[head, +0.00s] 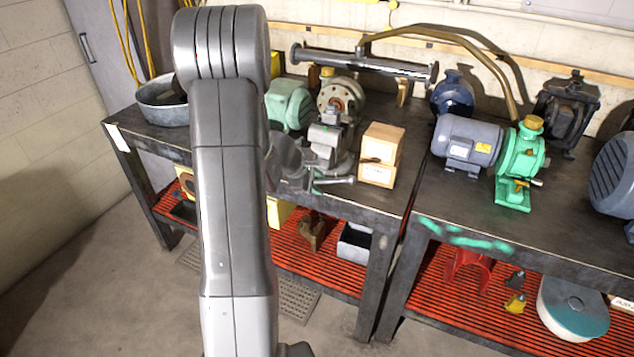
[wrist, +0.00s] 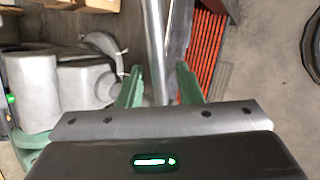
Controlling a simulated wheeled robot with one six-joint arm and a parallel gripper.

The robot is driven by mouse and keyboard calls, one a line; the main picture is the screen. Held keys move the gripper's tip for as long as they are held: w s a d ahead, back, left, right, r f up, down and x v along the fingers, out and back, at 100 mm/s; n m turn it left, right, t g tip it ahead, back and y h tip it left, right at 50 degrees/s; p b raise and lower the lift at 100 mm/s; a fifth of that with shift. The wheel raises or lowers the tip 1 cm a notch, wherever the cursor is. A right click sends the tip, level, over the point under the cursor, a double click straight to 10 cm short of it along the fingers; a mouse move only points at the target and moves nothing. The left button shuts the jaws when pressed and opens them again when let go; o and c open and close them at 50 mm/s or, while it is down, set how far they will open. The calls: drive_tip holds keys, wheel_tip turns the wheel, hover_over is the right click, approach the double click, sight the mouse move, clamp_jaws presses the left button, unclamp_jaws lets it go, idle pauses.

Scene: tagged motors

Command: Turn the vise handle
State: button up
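The grey vise (head: 330,140) stands on the left bench near its front edge, and its grey body (wrist: 80,80) fills the left of the wrist view. Its handle (head: 335,181) is a bar with a knob, sticking out at the vise's front. In the wrist view the silver bar (wrist: 156,40) runs lengthwise between the two green fingers of my gripper (wrist: 160,72). The fingers are apart, one on each side of the bar, with a gap showing. I cannot tell their depth relative to it. In the head view my arm hides most of the gripper.
A wooden block (head: 381,155) stands close to the right of the vise. A green motor (head: 290,104) is behind it, and a metal tub (head: 163,102) is at the bench's left. A blue-grey motor (head: 466,141) and green pump (head: 520,165) are on the right bench. Open floor lies in front.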

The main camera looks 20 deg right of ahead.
clamp_jaws()
